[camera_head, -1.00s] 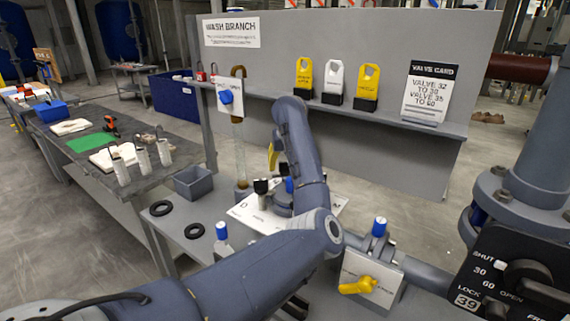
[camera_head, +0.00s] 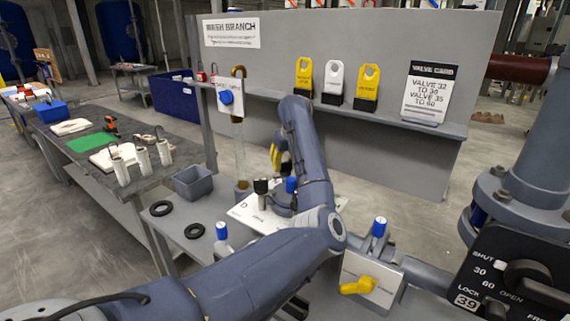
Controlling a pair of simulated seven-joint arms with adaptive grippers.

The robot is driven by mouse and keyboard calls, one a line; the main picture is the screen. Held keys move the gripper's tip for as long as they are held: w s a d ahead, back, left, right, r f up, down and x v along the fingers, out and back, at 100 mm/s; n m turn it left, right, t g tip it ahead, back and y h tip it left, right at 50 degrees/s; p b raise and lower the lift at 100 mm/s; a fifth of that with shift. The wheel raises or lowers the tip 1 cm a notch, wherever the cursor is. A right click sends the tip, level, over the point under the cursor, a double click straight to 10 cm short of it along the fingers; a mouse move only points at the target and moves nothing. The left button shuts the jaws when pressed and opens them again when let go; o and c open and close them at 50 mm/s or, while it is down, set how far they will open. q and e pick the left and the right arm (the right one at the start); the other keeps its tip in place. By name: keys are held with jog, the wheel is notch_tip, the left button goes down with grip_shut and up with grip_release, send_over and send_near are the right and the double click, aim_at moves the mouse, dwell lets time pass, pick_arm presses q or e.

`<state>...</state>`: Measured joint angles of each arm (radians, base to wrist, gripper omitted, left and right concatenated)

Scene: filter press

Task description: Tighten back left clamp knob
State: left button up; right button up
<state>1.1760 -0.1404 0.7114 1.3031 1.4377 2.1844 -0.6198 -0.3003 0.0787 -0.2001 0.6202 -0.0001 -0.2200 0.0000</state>
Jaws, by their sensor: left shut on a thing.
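The filter press, a round grey body on a white plate (camera_head: 248,214), stands on the bench, largely behind my left arm. A black-topped post (camera_head: 261,187) and a blue-topped part (camera_head: 291,185) stand upright at it. My left gripper (camera_head: 278,163) is beyond my forearm, above the back of the press, with yellow parts showing beside it. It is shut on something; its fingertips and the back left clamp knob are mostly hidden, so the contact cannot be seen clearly. My right gripper is not in view.
A yellow-handled valve (camera_head: 358,286) with a blue top stands at front right. Black rings (camera_head: 194,231) and a grey bin (camera_head: 192,183) are on the bench left of the press. A grey panel (camera_head: 400,155) with tags rises behind.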

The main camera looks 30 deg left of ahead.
pick_arm(q)
jog(key=shift+f+n+g, duration=0.1)
jog(key=shift+n+g, duration=0.4)
jog(key=shift+n, duration=0.6)
jog(key=o, duration=1.2)
jog(key=shift+a, duration=0.1)
jog(key=shift+r, duration=0.4)
jog(key=shift+v, duration=1.15)
jog(key=s+d, duration=0.1)
jog(key=d, duration=0.2)
jog(key=s+d, duration=0.2)
jog(key=d, duration=0.2)
jog(key=s+d, duration=0.2)
jog(key=d, duration=0.2)
jog(key=shift+s+d, duration=0.1)
jog(key=shift+d, duration=0.05)
